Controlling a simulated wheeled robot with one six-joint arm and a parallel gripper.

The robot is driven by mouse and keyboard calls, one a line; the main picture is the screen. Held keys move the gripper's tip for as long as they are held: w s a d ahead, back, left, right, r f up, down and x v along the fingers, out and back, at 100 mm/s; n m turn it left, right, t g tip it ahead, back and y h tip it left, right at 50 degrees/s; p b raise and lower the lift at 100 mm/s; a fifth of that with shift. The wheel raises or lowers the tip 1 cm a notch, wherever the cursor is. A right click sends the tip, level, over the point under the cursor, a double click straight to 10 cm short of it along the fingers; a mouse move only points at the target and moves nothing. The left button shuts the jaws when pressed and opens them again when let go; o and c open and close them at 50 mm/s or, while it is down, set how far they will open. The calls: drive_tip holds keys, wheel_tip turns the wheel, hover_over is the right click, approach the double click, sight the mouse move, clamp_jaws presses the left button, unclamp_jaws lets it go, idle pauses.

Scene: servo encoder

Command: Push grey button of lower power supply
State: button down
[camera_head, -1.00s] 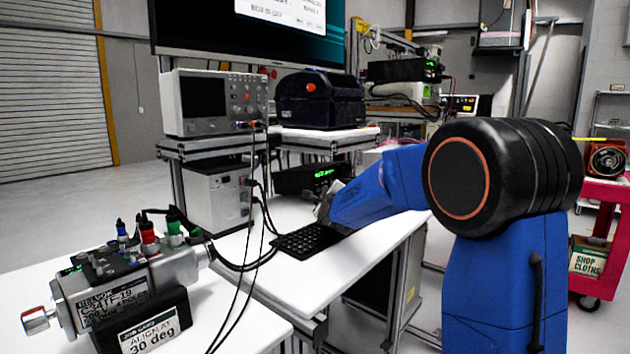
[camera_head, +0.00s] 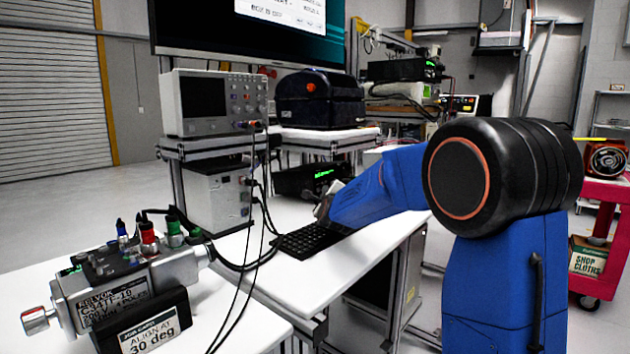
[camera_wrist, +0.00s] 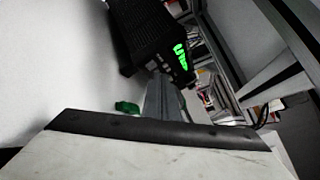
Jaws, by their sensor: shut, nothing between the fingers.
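The lower power supply, a black box with a green lit display (camera_head: 308,180), stands at the back of the white table in the head view. In the wrist view its dark case (camera_wrist: 150,30) and tilted green digits show at the upper middle. My gripper (camera_wrist: 162,82) is shut and empty, its grey fingers close in front of the supply's front panel. I cannot tell whether they touch it. In the head view my gripper (camera_head: 324,207) is small beside the supply, partly hidden by my blue arm. The grey button cannot be made out clearly.
A black keyboard (camera_head: 305,241) lies on the table below my gripper. Black cables (camera_head: 262,215) hang at its left. A white-fronted unit (camera_head: 217,197) stands left of the supply. A small green object (camera_wrist: 127,107) lies left of my fingers in the wrist view.

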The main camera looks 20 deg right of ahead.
drive_tip(key=shift+a, duration=0.1)
idle(0.3)
drive_tip(key=shift+w+a, duration=0.2)
drive_tip(key=shift+w, duration=0.15)
drive_tip(key=shift+w+f, duration=0.1)
idle(0.4)
drive_tip(key=shift+s+d, duration=0.25)
drive_tip(key=shift+s, duration=0.2)
idle(0.3)
drive_tip(key=shift+s+d+r, duration=0.2)
drive_tip(key=shift+s+d, duration=0.35)
drive_tip(key=shift+s, duration=0.25)
drive_tip(key=shift+s+d+r, duration=0.25)
drive_tip(key=shift+s+d, duration=0.35)
drive_tip(key=shift+s, duration=0.25)
drive_tip(key=shift+s+d+r, duration=0.2)
drive_tip(key=shift+s+d, duration=0.35)
drive_tip(key=shift+s, duration=0.25)
